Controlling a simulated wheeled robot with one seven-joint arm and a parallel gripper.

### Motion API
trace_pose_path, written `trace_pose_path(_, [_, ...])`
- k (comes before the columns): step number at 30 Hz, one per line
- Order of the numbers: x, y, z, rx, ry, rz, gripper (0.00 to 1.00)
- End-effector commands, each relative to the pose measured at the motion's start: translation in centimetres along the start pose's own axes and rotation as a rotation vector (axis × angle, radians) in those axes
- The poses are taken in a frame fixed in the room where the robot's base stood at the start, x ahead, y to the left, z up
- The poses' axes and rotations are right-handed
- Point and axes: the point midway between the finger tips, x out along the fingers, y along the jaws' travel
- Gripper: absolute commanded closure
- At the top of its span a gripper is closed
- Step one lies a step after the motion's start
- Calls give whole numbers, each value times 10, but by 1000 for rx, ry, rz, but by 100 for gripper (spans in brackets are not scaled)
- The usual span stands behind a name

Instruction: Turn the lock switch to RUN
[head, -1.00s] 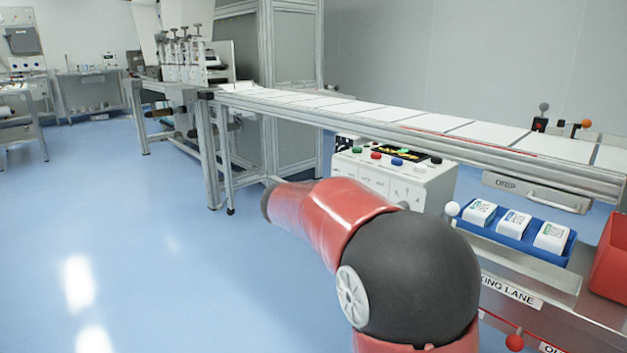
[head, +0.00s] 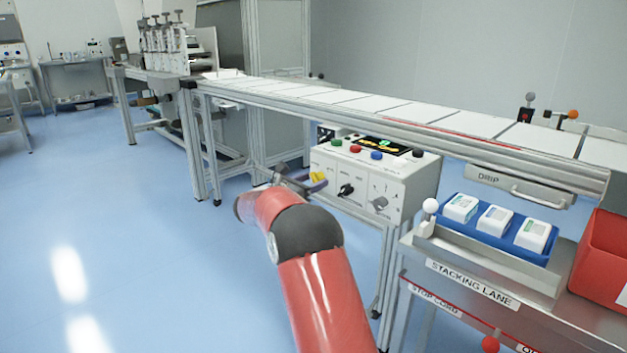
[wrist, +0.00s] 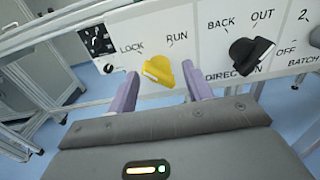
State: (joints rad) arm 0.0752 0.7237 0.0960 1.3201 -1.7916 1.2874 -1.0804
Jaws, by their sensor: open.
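The yellow lock switch (wrist: 161,69) is on the white front panel of the control box, below the printed words LOCK and RUN. Which word it points at I cannot tell for sure. It also shows in the head view (head: 318,176), at the left end of the box front. My gripper (wrist: 160,88) is open, with one purple finger on each side below the yellow knob in the wrist view. The knob lies in line with the gap between the fingers, and I cannot tell if they touch it. In the head view my gripper (head: 296,182) is beside the knob, partly hidden by my arm.
A black DIRECTION knob (wrist: 249,55) is close to the right of the yellow one. Coloured buttons (head: 356,149) sit on the box top. The conveyor (head: 400,110) runs behind and above the box. A blue tray (head: 470,226) stands to the right. Floor at left is clear.

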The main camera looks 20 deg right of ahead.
Motion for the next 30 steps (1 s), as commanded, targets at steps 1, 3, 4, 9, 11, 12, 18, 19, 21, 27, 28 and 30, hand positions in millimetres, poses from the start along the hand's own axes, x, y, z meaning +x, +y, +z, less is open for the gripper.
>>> trace_pose_path(1, [5,0,0,0,1,-1,50])
trace_pose_path(3, [8,0,0,1,1,-1,50])
trace_pose_path(4, [10,0,0,1,1,-1,50])
trace_pose_path(9, [11,0,0,1,1,0,50])
trace_pose_path(11, [10,0,0,1,1,0,50])
trace_pose_path(12, [10,0,0,1,1,0,51])
trace_pose_path(18, [10,0,0,1,1,0,77])
trace_pose_path(19, [10,0,0,1,1,0,81])
trace_pose_path(21, [10,0,0,1,1,0,90])
trace_pose_path(27, [10,0,0,10,0,1,93])
trace_pose_path(28, [10,0,0,15,0,2,93])
trace_pose_path(30, [9,1,-1,32,-1,2,93])
